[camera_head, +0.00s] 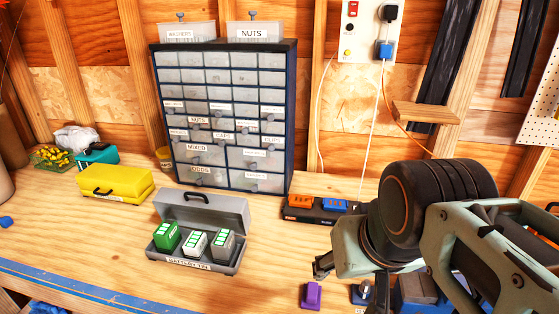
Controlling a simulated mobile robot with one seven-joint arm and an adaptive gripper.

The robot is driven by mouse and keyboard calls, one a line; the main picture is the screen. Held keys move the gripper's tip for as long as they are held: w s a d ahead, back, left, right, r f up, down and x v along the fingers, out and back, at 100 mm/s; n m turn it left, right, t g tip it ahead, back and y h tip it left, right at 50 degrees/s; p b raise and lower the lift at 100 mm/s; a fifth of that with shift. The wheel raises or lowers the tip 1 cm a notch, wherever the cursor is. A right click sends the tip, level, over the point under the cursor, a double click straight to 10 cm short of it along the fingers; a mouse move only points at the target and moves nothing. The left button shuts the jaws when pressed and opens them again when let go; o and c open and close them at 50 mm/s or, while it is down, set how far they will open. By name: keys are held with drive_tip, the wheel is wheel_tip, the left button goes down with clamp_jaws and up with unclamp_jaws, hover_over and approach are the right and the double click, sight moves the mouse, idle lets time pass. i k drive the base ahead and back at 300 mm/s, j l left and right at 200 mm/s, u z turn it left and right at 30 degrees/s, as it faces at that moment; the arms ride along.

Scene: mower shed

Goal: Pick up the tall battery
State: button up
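A grey open tin labelled "BATTERY TIN" (190,264) sits on the bench with its lid raised at the back. Three batteries stand in it side by side: a green one (165,238) at left, a white one (195,244) in the middle and a grey one (224,244) at right. Their tops show green and white markings. The green one looks slightly taller, but I cannot tell surely which is the tall battery. My gripper (322,266) is right of the tin, apart from it. Only a dark finger part shows; the rest is hidden behind my arm.
A dark charger (301,214) holds an orange and a blue block behind my arm. A purple block (311,295) lies below my gripper. A drawer cabinet (222,120) stands behind the tin, a yellow case (115,185) to its left. Bare bench lies in front of the tin.

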sight(167, 236)
drive_tip(key=i+j+z, duration=0.2)
drive_tip(key=j, duration=0.75)
drive_tip(key=j+z, duration=0.15)
drive_tip(key=j, duration=0.8)
